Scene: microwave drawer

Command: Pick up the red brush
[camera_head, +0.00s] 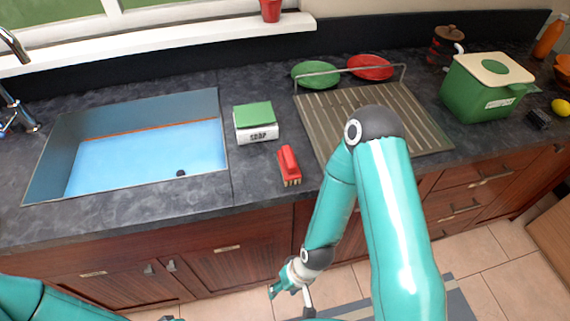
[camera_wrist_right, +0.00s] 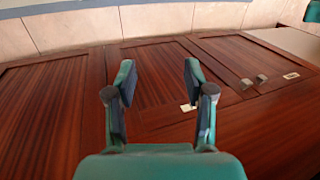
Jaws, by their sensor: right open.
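The red brush (camera_head: 289,166) lies on the dark countertop between the sink and the drying rack, near the counter's front edge, with its pale bristles toward the front. My right gripper (camera_head: 289,290) is low in front of the cabinets, below the counter edge and well apart from the brush. In the right wrist view my right gripper (camera_wrist_right: 158,85) is open and empty, facing wooden cabinet doors; the brush is not in that view. Part of my left arm shows at the lower left of the head view, but its gripper is not in view.
A soap box (camera_head: 256,123) stands just behind the brush. The sink (camera_head: 150,150) is to the left. A drying rack (camera_head: 400,125) with a green plate (camera_head: 315,73) and a red plate (camera_head: 371,67) is to the right. A green bin (camera_head: 483,90) stands farther right. Cabinet doors (camera_wrist_right: 60,100) face my right gripper.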

